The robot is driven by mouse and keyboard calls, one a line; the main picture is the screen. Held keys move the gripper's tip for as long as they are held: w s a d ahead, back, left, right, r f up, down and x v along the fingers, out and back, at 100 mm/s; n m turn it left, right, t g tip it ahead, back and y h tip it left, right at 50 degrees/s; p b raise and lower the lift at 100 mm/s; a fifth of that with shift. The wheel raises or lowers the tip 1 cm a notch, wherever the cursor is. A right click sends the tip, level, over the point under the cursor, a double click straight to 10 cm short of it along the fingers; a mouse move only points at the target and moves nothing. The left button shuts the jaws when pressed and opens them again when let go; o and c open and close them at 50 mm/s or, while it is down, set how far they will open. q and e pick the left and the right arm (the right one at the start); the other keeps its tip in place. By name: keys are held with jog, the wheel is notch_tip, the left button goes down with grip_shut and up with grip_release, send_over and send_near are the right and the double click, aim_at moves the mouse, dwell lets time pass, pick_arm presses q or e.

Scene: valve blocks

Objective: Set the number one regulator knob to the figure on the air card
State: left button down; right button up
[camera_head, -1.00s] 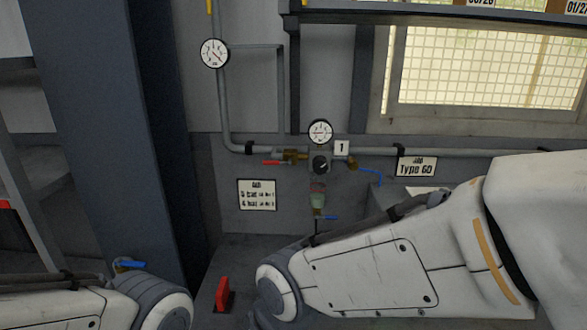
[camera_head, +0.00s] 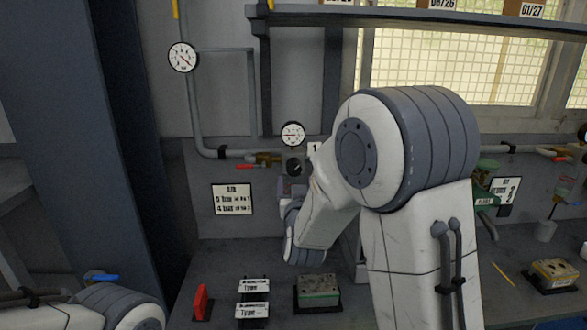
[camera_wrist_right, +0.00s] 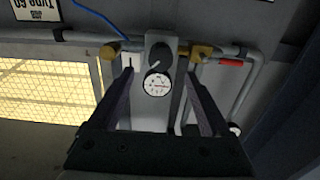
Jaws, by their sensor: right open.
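The number one regulator has a round dark knob (camera_head: 294,166) with a pale pointer line, below a white dial gauge (camera_head: 292,134) and beside a plate marked 1 (camera_head: 314,150). The air card (camera_head: 232,199) is on the wall to the lower left; it lists a bar figure for No 1 and one for No 2, and the first looks like 5. In the right wrist view, my right gripper (camera_wrist_right: 159,73) is open and empty, its fingers pointing towards the knob (camera_wrist_right: 159,53), apart from it. My right arm mostly hides this gripper in the head view. My left gripper is out of view.
A blue-handled valve (camera_head: 100,276) is at the lower left. A red lever (camera_wrist_right: 231,62) is beside the regulator. Another gauge (camera_head: 183,57) hangs upper left.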

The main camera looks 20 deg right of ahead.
aim_at(294, 171)
jog(key=p+x, duration=0.3)
jog(key=x, duration=0.4)
jog(key=shift+w, duration=0.15)
jog(key=shift+w+d, duration=0.15)
jog(key=shift+w, duration=0.35)
jog(key=shift+f, duration=0.1)
grip_shut()
